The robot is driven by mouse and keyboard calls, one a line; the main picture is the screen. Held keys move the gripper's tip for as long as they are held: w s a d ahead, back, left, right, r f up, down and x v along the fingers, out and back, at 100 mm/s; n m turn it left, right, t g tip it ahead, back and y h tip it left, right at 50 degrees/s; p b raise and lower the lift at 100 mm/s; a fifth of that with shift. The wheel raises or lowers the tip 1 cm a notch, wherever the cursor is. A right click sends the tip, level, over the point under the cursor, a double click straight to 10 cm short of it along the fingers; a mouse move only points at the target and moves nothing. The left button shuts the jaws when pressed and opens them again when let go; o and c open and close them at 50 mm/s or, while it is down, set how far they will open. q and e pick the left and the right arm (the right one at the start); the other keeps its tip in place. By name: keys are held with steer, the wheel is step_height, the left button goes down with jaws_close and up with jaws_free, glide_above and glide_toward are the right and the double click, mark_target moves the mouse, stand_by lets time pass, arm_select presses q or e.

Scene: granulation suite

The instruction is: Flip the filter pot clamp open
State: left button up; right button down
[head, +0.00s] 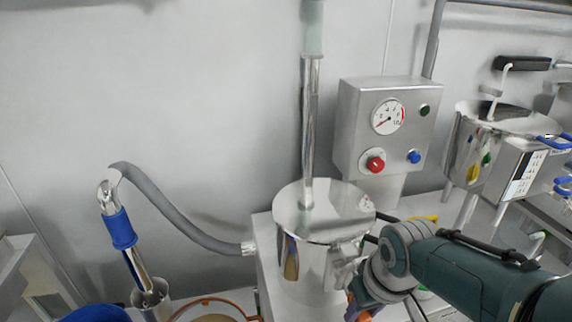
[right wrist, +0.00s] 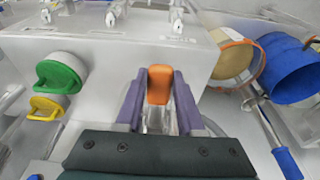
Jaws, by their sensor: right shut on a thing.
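The filter pot (head: 312,262) is a shiny steel cylinder with a flat lid and a tall pipe rising from it. Its metal clamp (head: 345,256) sits on the front right side of the pot, just below the lid rim. My right gripper (head: 358,299) is low beside the clamp. In the right wrist view, the purple fingers of my right gripper (right wrist: 157,98) are shut on an orange tab (right wrist: 159,84), which looks like the clamp's lever. The lever's lower end is hidden between the fingers. My left gripper is not in view.
A control box with a gauge (head: 366,122) stands behind the pot. A grey hose (head: 185,215) runs left to a blue-sleeved wand (head: 122,232). Green (right wrist: 58,75) and yellow (right wrist: 46,108) knobs are left of the gripper. An orange-rimmed sieve (right wrist: 238,42) and blue bucket (right wrist: 283,68) are right.

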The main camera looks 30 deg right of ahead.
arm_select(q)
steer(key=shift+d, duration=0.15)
arm_select(e)
steer(key=shift+w+d+r+t, duration=0.15)
steer(key=shift+w+r, duration=0.1)
steer(key=shift+w, duration=0.15)
steer(key=shift+w+d+r+t, duration=0.1)
steer(key=shift+w+r+t, duration=0.1)
steer(key=shift+w, duration=0.15)
steer(key=c, duration=1)
jaws_free()
steer(key=o, duration=0.3)
steer(key=shift+w+d+r, duration=0.1)
steer(key=shift+w+r, duration=0.05)
steer(key=shift+w, duration=0.2)
steer(key=shift+o, duration=0.9)
steer(key=shift+s, duration=0.15)
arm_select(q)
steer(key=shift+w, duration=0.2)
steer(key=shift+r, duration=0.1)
arm_select(e)
steer(key=shift+s, duration=0.1)
